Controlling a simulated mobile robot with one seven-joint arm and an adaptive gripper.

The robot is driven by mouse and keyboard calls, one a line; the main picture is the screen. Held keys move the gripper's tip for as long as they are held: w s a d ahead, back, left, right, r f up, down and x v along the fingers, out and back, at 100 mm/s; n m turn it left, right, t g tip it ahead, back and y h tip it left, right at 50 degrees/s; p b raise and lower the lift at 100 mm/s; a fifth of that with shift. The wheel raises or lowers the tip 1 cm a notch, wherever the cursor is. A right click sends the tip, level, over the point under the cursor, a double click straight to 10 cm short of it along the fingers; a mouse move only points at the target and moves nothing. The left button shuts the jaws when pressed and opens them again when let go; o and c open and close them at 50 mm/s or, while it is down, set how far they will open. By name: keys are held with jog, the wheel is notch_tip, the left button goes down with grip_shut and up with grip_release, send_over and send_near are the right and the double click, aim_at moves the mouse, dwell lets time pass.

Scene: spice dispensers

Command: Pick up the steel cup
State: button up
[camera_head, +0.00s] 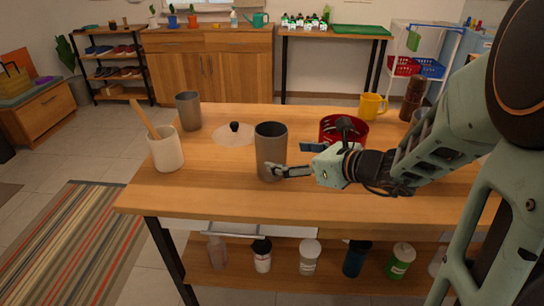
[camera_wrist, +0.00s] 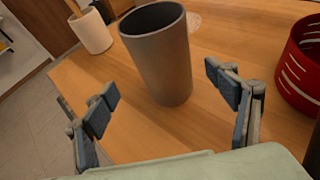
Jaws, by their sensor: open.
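A tall grey steel cup (camera_head: 270,150) stands upright near the middle of the wooden table (camera_head: 225,195). In the wrist view the cup (camera_wrist: 160,60) stands ahead, between the lines of my two fingers. My gripper (camera_head: 290,160) is open and empty, low over the table just right of the cup. A second, similar grey cup (camera_head: 188,110) stands further back left.
A red slotted container (camera_head: 328,126) stands right of the cup, close to my arm. A glass lid (camera_head: 231,138) lies behind the cup. A white crock (camera_head: 165,152) with a wooden utensil stands left. A yellow mug (camera_head: 373,105) stands back right. The table's front is clear.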

aim_at(281, 156)
jog(key=x, duration=0.3)
jog(key=shift+f, duration=0.1)
jog(key=x, duration=0.1)
jog(key=b+x, duration=0.1)
jog(key=x, duration=0.1)
jog(key=b+x, duration=0.1)
jog(key=shift+w+d+f, duration=0.2)
jog(key=shift+w+f, duration=0.05)
jog(key=shift+f, duration=0.1)
jog(key=shift+w+a, duration=0.25)
jog(key=shift+a, duration=0.05)
jog(key=c, duration=1.5)
jog(key=shift+o, duration=0.2)
